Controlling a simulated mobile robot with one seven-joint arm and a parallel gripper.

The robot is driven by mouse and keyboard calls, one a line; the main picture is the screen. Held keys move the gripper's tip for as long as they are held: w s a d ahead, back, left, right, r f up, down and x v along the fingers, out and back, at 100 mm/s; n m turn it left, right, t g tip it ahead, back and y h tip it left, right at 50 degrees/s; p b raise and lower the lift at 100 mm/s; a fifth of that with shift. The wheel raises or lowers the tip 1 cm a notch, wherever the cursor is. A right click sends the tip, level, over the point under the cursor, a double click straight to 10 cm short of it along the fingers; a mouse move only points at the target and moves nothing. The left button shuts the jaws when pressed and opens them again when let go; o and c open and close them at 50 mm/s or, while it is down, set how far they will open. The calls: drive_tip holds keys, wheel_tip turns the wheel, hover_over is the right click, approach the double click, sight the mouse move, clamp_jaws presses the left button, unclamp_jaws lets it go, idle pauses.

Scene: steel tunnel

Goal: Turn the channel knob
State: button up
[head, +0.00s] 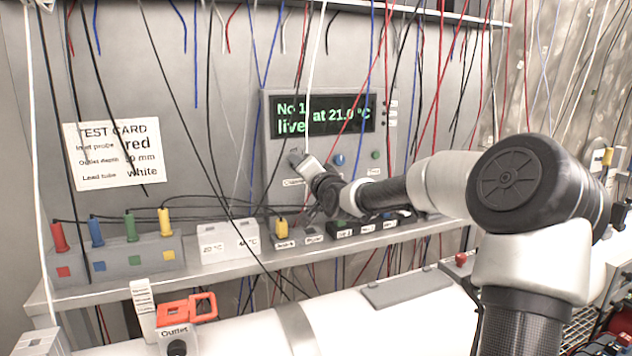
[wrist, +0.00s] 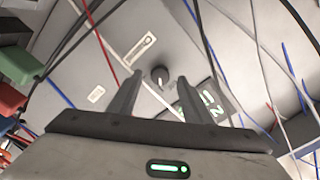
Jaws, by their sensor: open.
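The channel knob (wrist: 160,74) is small, round and dark with a pale mark, on the grey front of the meter (head: 272,122). In the wrist view it appears between the tips of my open gripper (wrist: 157,82), beyond the fingers; neither finger visibly touches it. In the head view my gripper (head: 301,158) reaches the lower left of the meter front, over a partly covered "Channel" label, and largely hides the knob. The meter's display (head: 335,115) shows green text, partly crossed by wires: "No 1", "at 21.0 °C", "live".
Many thin wires hang before the meter and around my arm. A blue knob (head: 338,159) and green button (head: 375,155) are right of my gripper. A test card (head: 118,152) is at left. The shelf below holds a block of coloured plugs (head: 120,262) and white blocks (head: 228,241).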

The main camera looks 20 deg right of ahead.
drive_tip(key=s+p, duration=0.2)
drive_tip(key=s, duration=1.3)
drive_tip(key=shift+s, duration=0.2)
